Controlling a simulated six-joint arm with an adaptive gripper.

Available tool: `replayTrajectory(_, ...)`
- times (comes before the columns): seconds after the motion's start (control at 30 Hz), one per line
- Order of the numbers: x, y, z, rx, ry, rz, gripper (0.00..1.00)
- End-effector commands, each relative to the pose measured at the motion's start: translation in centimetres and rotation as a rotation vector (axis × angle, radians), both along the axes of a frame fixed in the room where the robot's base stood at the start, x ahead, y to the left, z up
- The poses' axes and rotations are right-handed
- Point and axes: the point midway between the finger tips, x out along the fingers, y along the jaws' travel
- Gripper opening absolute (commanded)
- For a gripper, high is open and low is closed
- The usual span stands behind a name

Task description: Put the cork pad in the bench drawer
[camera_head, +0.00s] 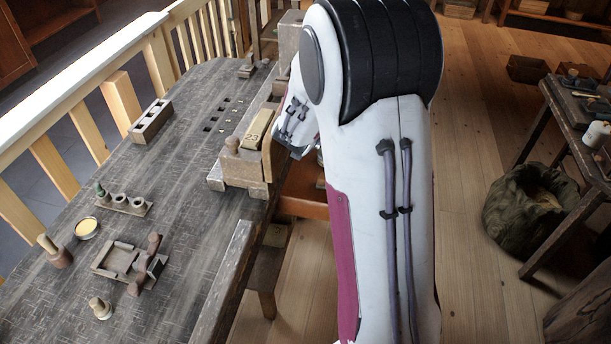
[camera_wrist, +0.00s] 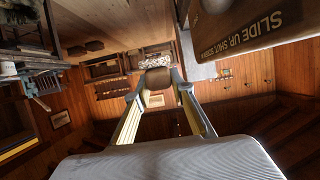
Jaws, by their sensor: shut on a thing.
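My gripper (camera_wrist: 159,92) is shut on a small brown, rounded block, which looks like the cork pad (camera_wrist: 158,77). The pad sits between the two fingertips in the wrist view, with open space and wooden boards behind it. A reddish-brown wooden part, which looks like the bench drawer (camera_head: 302,207), stands out from the bench's right side. My arm covers its right end, and I cannot see its inside clearly.
The grey bench (camera_head: 190,255) carries a block marked 23 (camera_head: 257,129), a slotted block (camera_head: 150,121), a peg rack (camera_head: 124,204), a shallow tray (camera_head: 117,262) and a round tin (camera_head: 86,228). A lettered panel (camera_wrist: 250,22) is close at upper right in the wrist view.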

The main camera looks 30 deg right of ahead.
Motion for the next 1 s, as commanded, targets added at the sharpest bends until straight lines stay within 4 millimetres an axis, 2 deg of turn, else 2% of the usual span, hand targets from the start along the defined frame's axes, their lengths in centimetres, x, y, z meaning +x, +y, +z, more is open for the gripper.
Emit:
replayTrajectory(0.23, 0.0, 0.0, -3.6, 0.001, 0.003, 0.001, 0.05)
replayTrajectory(1.0, 0.0, 0.0, -17.4, 0.002, 0.003, 0.0, 0.05)
